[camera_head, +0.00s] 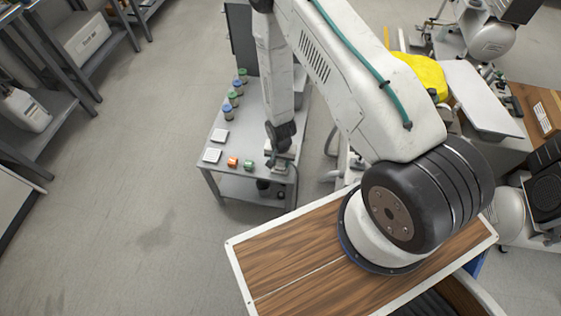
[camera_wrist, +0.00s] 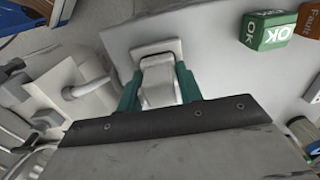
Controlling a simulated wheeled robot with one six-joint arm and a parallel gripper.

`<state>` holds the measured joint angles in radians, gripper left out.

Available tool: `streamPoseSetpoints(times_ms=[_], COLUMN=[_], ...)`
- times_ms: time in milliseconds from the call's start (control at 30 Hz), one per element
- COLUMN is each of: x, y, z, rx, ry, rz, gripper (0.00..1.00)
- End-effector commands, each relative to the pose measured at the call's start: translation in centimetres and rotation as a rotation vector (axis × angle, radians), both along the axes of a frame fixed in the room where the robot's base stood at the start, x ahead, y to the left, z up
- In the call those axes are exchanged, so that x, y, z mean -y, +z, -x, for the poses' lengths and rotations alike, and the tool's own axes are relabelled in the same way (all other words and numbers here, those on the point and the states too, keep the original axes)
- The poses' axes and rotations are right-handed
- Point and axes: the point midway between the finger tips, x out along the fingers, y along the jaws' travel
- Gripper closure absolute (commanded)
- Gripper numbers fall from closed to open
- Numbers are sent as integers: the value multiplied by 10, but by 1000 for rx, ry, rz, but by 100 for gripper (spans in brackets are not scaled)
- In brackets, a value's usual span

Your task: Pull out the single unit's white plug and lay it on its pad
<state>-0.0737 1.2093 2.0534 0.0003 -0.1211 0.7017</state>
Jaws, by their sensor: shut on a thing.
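In the wrist view the white plug (camera_wrist: 158,80) sits between the two teal fingers of my gripper (camera_wrist: 158,92), which is shut on it. A pale plate or socket (camera_wrist: 155,48) is right at the plug's far end; I cannot tell whether the plug is still seated in it. In the head view my gripper (camera_head: 271,158) is low at the right front part of the grey table (camera_head: 207,173), and the plug cannot be made out there. Two white square pads, one farther (camera_head: 220,135) and one nearer (camera_head: 212,155), lie on the table's left side.
An orange block (camera_head: 233,161) and a green block (camera_head: 249,164) stand between the near pad and my gripper. In the wrist view the green block (camera_wrist: 268,30) reads OK. Several small jars (camera_head: 233,98) line the table farther back. Floor to the left is clear.

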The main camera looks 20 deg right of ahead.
Motion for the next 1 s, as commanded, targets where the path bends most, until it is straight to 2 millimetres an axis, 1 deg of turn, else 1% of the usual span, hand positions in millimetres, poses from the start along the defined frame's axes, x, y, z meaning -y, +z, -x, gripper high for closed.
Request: streamPoseSetpoints(times_ms=[1000], x=[0], y=[40], z=[0], rx=[1], ry=[0], rz=[0], gripper=[100])
